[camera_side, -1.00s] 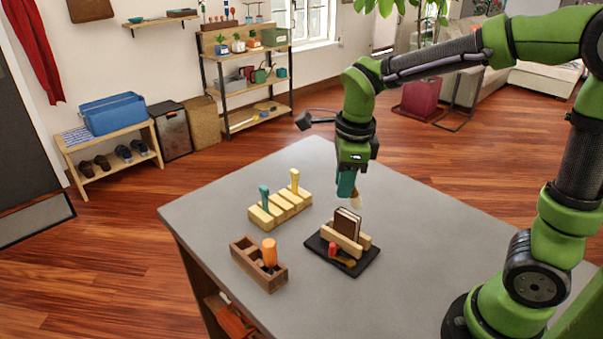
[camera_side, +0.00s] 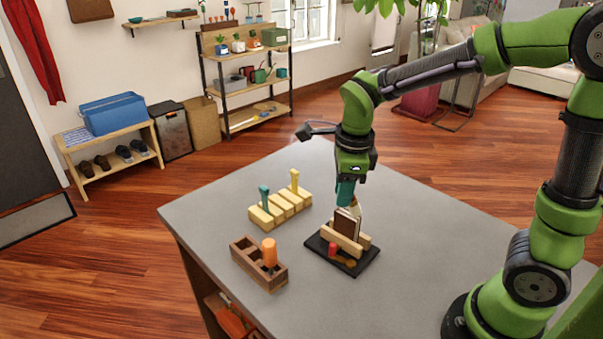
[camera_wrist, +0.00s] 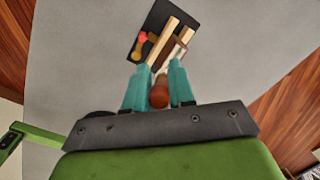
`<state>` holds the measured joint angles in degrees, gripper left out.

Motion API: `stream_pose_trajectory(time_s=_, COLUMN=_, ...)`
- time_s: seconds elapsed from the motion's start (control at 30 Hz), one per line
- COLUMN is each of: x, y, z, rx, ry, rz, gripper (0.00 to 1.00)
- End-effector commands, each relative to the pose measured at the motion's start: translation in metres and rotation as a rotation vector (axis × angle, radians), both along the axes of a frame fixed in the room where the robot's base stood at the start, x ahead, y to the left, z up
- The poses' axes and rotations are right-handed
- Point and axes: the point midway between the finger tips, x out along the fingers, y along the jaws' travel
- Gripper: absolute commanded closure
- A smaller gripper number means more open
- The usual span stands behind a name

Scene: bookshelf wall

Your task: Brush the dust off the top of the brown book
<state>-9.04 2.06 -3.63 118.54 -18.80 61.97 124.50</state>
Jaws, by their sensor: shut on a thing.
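The brown book (camera_side: 346,226) stands upright between wooden rails (camera_side: 341,243) on a black tray (camera_side: 359,269). It shows partly in the wrist view (camera_wrist: 173,53). My gripper (camera_side: 346,196), with teal fingers, points down just above the book; in the wrist view (camera_wrist: 160,92) it is shut on a brush. The brush's rounded brown handle (camera_wrist: 160,93) sits between the fingers. Its pale bristles (camera_side: 356,210) show below the fingers, at the book's top right corner; I cannot tell whether they touch it. Dust is too small to make out.
A red piece (camera_side: 332,248) lies at the tray's front. A yellow block rack (camera_side: 281,208) with a teal and a yellow upright tool stands at the back left. A wooden box (camera_side: 258,264) with an orange-handled tool stands front left.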

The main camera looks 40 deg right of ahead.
Motion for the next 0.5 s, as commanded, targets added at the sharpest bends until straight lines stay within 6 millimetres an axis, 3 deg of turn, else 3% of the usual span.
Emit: stream_pose_trajectory(time_s=0.5, x=-0.0001, y=-0.0002, z=-0.011, rx=0.0, ry=0.001, rz=0.001, gripper=1.0)
